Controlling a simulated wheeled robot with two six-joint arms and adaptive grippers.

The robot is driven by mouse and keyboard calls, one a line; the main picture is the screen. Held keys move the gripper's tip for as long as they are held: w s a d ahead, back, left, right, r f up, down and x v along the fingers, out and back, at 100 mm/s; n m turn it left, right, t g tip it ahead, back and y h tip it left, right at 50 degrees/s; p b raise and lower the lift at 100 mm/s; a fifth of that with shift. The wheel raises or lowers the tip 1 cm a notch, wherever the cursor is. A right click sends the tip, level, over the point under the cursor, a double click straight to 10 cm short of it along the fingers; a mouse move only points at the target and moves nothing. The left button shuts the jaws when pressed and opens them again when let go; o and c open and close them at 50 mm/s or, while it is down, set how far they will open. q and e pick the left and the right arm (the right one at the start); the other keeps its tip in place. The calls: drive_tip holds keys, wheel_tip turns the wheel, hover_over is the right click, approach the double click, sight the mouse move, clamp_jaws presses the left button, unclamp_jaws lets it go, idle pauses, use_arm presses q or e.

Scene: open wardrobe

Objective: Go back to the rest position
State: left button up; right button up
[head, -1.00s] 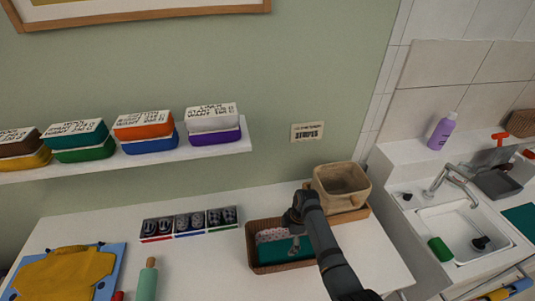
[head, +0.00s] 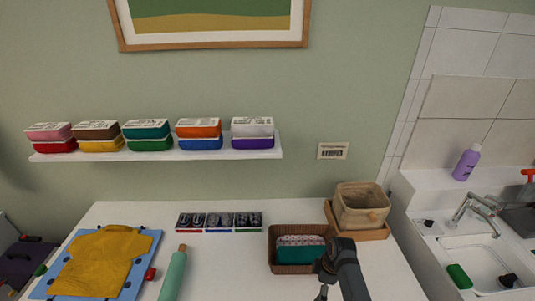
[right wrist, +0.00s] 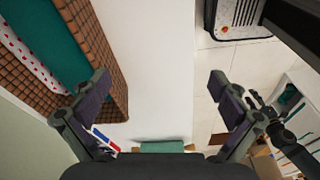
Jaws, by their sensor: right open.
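My right gripper (right wrist: 158,100) is open in the right wrist view, with nothing between its fingers and the pale counter beyond. In the head view my right arm comes up from the bottom edge, in front of the brown woven basket (head: 272,247). The basket holds a teal folded cloth (head: 300,253) and a pink-and-white patterned cloth (head: 300,239). In the right wrist view the basket (right wrist: 75,20) shows at the upper left, beside the left finger.
A beige bin (head: 360,205) stands on a wooden tray (head: 345,231) behind the basket. A yellow shirt (head: 100,262) lies on a blue board (head: 148,244), beside a green rolling pin (head: 173,275). A wall shelf (head: 200,154) bears several coloured boxes. The counter middle (head: 220,265) is clear.

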drive_tip(key=s+d+r+m+t+h, duration=0.15)
drive_tip(key=s+d+r+m, duration=0.25)
drive_tip(key=s+r+m, duration=0.4)
drive_tip(key=s+d+r+m+t+h, duration=0.1)
drive_tip(key=s+d+r+m+t, duration=0.15)
drive_tip(key=s+r+m, duration=0.4)
drive_tip(key=s+d+f+g+b, duration=0.1)
drive_tip(key=s+f+b, duration=0.15)
drive_tip(key=f, duration=1.05)
drive_tip(key=s+d+f+m+b, duration=0.1)
drive_tip(key=s+f+b, duration=0.15)
drive_tip(key=f, duration=1.05)
drive_tip(key=s+d+f+g+b, duration=0.1)
drive_tip(key=s+d+f+b, duration=0.15)
drive_tip(key=f, duration=1.05)
use_arm(q)
wheel_tip(320, 180, down, 13)
drive_tip(key=b, duration=0.5)
drive_tip(key=shift+b, duration=0.3)
use_arm(e)
drive_tip(key=s+f+g, duration=0.1)
drive_tip(key=s+f, duration=1.5)
drive_tip(key=f, duration=0.1)
drive_tip(key=shift+s+f, duration=0.25)
drive_tip(key=shift+f, duration=0.15)
